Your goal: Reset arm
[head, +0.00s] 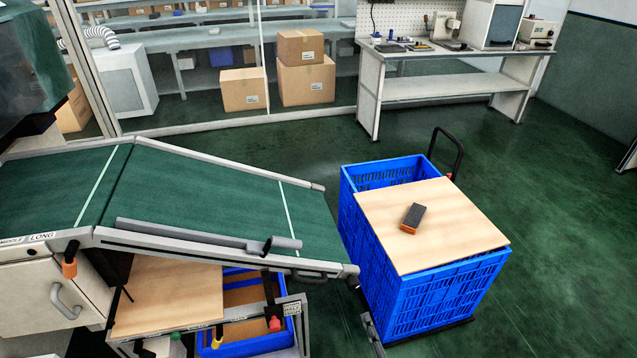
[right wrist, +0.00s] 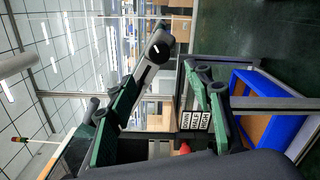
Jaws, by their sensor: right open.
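My right gripper (right wrist: 165,86) shows in the right wrist view. Its two dark green and black fingers stand well apart, and I see nothing held between them. Beyond the fingers are a rack label plate (right wrist: 195,120) and a blue bin (right wrist: 262,105). In the head view I cannot make out the right gripper clearly among the dark parts at the lower edge. My left gripper is in neither view.
A green sloping conveyor (head: 200,200) fills the left. Below it stand a tool rack (head: 292,308) and a blue bin (head: 255,343). A blue crate cart (head: 425,300) carries a wooden board (head: 455,220) with a grey and orange block (head: 412,218). The floor at right is clear.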

